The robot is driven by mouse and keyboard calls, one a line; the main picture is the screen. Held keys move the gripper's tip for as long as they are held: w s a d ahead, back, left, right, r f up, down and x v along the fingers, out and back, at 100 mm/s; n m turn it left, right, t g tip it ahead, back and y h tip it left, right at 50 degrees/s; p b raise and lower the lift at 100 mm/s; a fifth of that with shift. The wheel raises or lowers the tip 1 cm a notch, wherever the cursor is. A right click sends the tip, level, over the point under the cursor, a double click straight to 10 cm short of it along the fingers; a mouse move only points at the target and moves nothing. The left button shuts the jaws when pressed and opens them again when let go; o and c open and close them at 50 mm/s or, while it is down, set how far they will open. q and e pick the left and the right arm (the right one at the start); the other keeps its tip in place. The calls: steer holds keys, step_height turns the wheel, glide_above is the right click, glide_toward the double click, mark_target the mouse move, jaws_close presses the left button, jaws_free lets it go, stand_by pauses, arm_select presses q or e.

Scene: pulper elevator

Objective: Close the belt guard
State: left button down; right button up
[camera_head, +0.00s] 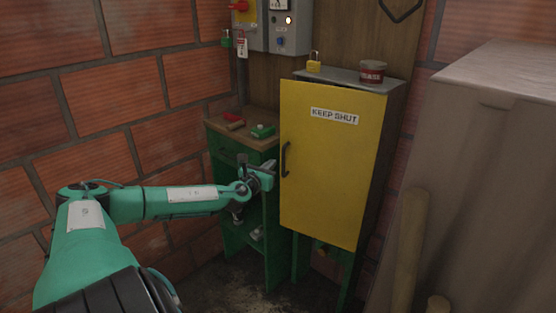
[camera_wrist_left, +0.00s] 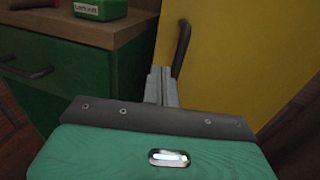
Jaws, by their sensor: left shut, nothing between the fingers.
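The belt guard (camera_head: 330,180) is a yellow door marked KEEP SHUT on the front of a cabinet. It also fills the upper right of the left wrist view (camera_wrist_left: 235,70). Its dark upright handle (camera_head: 285,160) is near its left edge and shows in the left wrist view (camera_wrist_left: 182,48). The guard's left edge appears slightly out from the cabinet front; I cannot tell the exact gap. My left gripper (camera_head: 272,178) is shut and empty, just left of the handle and near the guard's left edge. Its fingertips (camera_wrist_left: 161,70) point toward the guard; contact is unclear. My right gripper is out of view.
A green bench (camera_head: 241,129) with a wooden top stands left of the cabinet, holding a green box (camera_head: 263,131). A yellow padlock (camera_head: 314,64) and a red tin (camera_head: 372,72) sit on the cabinet. A large grey-brown block (camera_head: 490,170) stands at the right.

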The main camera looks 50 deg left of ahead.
arm_select(q)
steer(key=shift+x, duration=2.9)
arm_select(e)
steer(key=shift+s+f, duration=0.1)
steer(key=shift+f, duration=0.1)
arm_select(q)
steer(key=x, duration=0.4)
steer(key=shift+a, duration=0.1)
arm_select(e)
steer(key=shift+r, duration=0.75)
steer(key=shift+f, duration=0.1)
